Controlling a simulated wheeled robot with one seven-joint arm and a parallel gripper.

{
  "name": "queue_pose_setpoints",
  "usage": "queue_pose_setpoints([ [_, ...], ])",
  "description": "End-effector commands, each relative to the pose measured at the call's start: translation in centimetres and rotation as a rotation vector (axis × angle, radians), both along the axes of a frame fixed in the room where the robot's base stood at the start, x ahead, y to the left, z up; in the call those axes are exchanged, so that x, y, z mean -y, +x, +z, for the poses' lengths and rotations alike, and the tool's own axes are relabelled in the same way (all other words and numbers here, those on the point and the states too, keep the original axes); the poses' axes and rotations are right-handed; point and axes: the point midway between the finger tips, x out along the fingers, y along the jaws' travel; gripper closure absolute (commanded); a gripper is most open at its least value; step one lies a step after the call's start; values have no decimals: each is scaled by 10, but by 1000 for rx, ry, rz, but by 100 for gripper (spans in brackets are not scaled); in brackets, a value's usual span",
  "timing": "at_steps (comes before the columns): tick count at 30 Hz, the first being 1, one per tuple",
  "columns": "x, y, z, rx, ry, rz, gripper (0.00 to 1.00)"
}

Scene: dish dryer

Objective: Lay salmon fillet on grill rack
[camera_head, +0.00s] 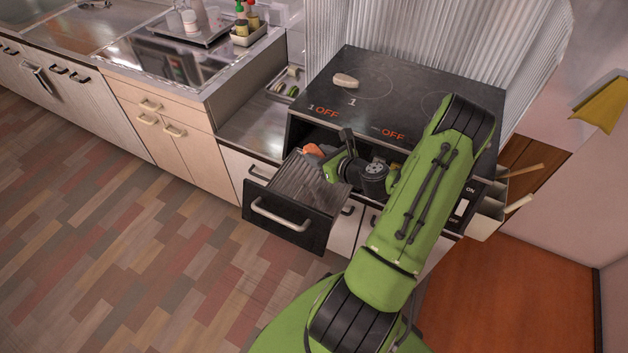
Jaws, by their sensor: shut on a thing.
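The salmon fillet (312,150) is a small orange piece at the back of the pulled-out grill drawer, near the cooker's opening. The grill rack (296,183) lies in this drawer, with its ribbed front part bare. My gripper (324,160) is low over the back of the rack, shut on the salmon fillet. The gripper and wrist hide part of the fillet, so I cannot tell whether it touches the rack.
The black cooktop (400,85) is just above and behind my wrist, with a small pale object (345,80) on it. The drawer front (285,215) sticks out with its handle. Sink counters run left; the floor in front is clear.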

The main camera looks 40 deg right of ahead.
Motion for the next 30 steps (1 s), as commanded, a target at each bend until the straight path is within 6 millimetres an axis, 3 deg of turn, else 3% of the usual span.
queue_pose_setpoints([
  [1, 0, 0, -19, 0, 3, 0, 89],
  [3, 0, 0, -32, 0, 4, -1, 89],
  [12, 1, 0, -76, 0, 3, -1, 89],
  [22, 1, 0, -78, 0, 1, 1, 89],
  [23, 1, 0, -79, 0, 1, 1, 56],
  [27, 1, 0, -78, -1, 1, 1, 34],
  [30, 1, 0, -78, -1, 1, 1, 32],
])
